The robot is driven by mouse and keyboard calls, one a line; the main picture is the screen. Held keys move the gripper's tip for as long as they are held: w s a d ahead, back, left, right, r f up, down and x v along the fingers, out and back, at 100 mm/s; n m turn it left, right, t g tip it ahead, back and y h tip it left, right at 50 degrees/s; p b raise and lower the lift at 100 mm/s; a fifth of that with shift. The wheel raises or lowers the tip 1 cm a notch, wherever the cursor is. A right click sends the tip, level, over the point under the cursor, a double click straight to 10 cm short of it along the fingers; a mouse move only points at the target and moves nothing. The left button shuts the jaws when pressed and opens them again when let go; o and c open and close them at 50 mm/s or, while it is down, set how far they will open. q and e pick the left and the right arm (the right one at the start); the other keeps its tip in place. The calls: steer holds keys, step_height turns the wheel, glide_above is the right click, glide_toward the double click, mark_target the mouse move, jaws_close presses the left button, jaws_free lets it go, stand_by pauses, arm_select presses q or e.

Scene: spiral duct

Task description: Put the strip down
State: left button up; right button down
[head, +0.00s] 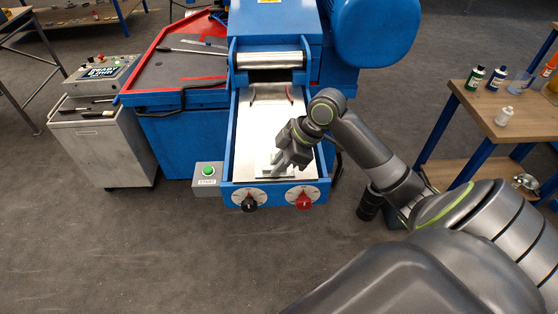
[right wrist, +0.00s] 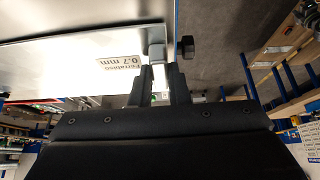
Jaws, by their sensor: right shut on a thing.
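The metal strip (head: 250,125) shows as a pale, bright sheet over the bed of the blue machine, in front of its roller. In the right wrist view the bright sheet (right wrist: 70,50) fills the upper left and bears a label reading 0.7 mm. My right gripper (head: 280,168) is low over the front end of the bed. In the right wrist view its two dark fingers (right wrist: 160,75) are closed about a light piece at the sheet's edge, apparently the strip. Whether the sheet touches the bed is unclear. My left gripper is out of view.
The blue machine has a roller (head: 270,60) and black (head: 249,203) and red (head: 303,200) knobs in front. A green start button (head: 208,170) stands left of them. A grey cabinet (head: 105,145) is at left, a wooden table (head: 525,115) with bottles at right. The front floor is clear.

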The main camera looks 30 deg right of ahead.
steer(key=c, duration=1.8)
jaws_free()
steer(key=shift+f, duration=0.2)
steer(key=shift+c, duration=0.2)
steer(key=o, duration=0.5)
steer(key=shift+c, duration=0.2)
steer(key=shift+r, duration=0.1)
steer(key=shift+r, duration=0.2)
steer(key=shift+d, duration=0.1)
steer(key=b+v, duration=0.2)
steer(key=v, duration=0.9)
steer(key=shift+r+b, duration=0.3)
steer(key=shift+b, duration=0.05)
